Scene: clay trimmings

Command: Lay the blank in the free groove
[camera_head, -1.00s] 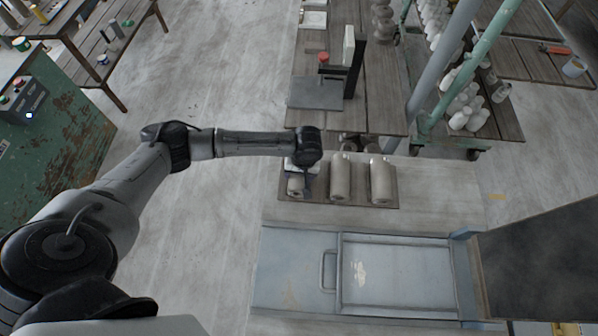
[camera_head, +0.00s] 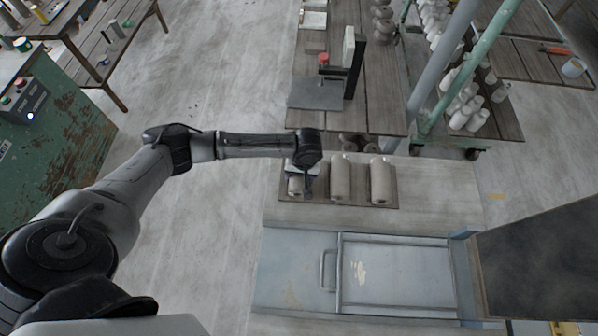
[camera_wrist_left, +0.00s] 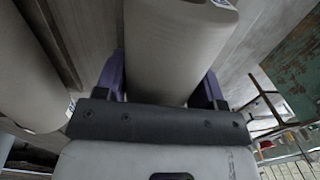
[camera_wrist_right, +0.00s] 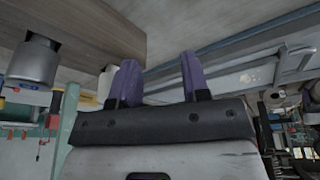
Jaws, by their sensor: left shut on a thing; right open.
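Three grey clay cylinders lie side by side on a dark grooved board (camera_head: 357,203). My left gripper (camera_head: 303,183) is over the leftmost cylinder, the blank (camera_head: 296,188), which my wrist hides in part. In the left wrist view the purple fingers are shut on the blank (camera_wrist_left: 175,45), one on each side. The middle cylinder (camera_head: 340,178) and the right cylinder (camera_head: 380,181) lie beside it; a neighbouring cylinder also shows in the left wrist view (camera_wrist_left: 25,80). Whether the blank touches the board is hidden. My right gripper (camera_wrist_right: 157,75) is open and empty.
A blue-grey metal cabinet top with a handle (camera_head: 328,270) lies in front of the board. A wooden table (camera_head: 388,85) with a press-like stand (camera_head: 353,65) stands behind it. A green trolley (camera_head: 470,138) with pale pieces is at the back right. Floor is open on the left.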

